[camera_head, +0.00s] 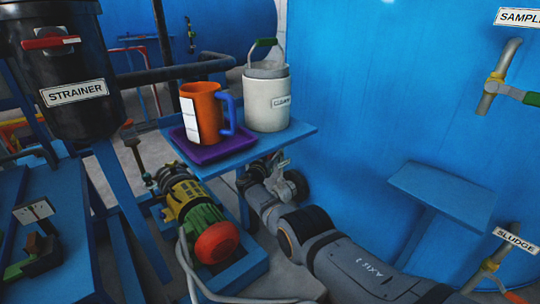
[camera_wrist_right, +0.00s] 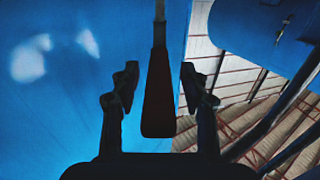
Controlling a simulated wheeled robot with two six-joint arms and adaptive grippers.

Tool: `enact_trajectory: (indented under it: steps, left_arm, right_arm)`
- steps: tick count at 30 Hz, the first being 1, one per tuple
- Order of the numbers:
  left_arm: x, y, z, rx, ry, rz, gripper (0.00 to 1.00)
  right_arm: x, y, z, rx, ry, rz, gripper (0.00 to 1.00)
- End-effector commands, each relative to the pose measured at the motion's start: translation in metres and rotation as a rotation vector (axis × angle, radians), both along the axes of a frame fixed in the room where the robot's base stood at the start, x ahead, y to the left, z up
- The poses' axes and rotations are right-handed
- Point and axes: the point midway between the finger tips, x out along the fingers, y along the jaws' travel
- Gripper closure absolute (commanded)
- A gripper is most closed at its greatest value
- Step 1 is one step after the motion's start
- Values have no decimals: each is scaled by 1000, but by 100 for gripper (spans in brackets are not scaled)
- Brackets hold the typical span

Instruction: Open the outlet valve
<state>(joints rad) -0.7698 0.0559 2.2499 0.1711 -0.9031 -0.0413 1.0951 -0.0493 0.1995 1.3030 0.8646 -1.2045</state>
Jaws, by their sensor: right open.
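A dark lever-like handle (camera_wrist_right: 158,95) on a thin stem shows in the right wrist view. My right gripper (camera_wrist_right: 159,82) is open, with one finger on each side of the handle and a visible gap on both sides. In the head view my right arm reaches in from the lower right to below the small blue shelf; its gripper is largely hidden there. No label reading outlet is visible. My left gripper is not in view.
An orange mug (camera_head: 207,115) on a purple tray (camera_head: 212,149) and a pale container (camera_head: 267,100) stand on the blue shelf (camera_head: 285,137) above my right wrist. A green and yellow pump (camera_head: 197,212) sits below left. A blue tank (camera_head: 390,90) fills the right.

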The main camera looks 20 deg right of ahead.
Motion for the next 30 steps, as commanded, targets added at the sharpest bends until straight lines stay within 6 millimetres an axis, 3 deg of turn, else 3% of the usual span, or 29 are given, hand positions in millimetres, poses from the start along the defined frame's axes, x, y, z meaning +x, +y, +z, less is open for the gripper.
enact_trajectory:
  steps: [12, 24, 30]
  left_arm:
    - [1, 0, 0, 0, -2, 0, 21]
    - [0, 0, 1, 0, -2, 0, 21]
    - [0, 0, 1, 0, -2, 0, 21]
  right_arm:
    - [-18, 17, -2, 3, -1, 1, 55]
    - [-73, 74, -2, 4, 1, 2, 55]
    - [-84, 84, 0, 0, 0, 1, 55]
